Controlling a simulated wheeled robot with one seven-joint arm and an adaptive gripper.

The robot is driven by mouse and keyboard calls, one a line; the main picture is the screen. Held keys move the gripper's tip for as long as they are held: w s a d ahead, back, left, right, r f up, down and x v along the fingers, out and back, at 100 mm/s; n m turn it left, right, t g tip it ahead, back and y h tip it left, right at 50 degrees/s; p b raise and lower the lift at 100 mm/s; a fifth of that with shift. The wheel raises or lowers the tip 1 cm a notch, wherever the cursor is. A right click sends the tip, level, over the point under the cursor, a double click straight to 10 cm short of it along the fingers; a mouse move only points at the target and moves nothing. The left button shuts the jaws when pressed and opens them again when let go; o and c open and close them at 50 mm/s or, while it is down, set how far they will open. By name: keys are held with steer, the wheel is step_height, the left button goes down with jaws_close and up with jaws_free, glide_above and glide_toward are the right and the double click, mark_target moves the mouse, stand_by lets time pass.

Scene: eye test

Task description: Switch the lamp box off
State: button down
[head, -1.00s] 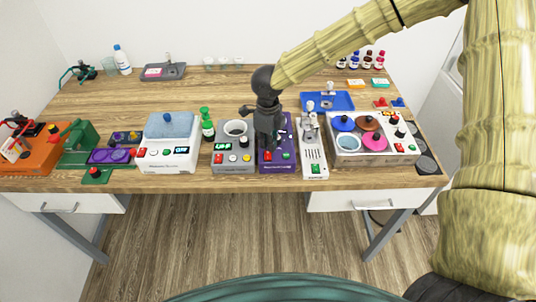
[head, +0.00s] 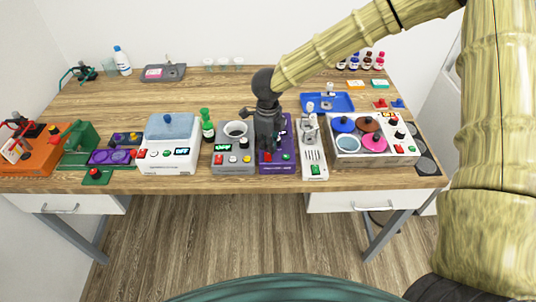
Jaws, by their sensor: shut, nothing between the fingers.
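No box carries a label I can read as the lamp box. A purple box (head: 289,131) stands at the middle of the table's front, with a red button (head: 266,156) and a green button (head: 286,156) on its front part. My gripper (head: 267,149) is shut and empty, pointing down over this purple box, and hides much of its top. I cannot tell whether its fingertips touch the box. A narrow white box (head: 313,160) with slots and a green button stands just to the right. No lit lamp can be made out.
A box with coloured discs (head: 392,158) stands right. The table behind the gripper is mostly clear.

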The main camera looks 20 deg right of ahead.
step_height(320, 180, up, 7)
steer(key=p, duration=0.6)
steer(key=shift+f, duration=0.2)
steer(key=shift+s+f, duration=0.15)
stand_by(0.4)
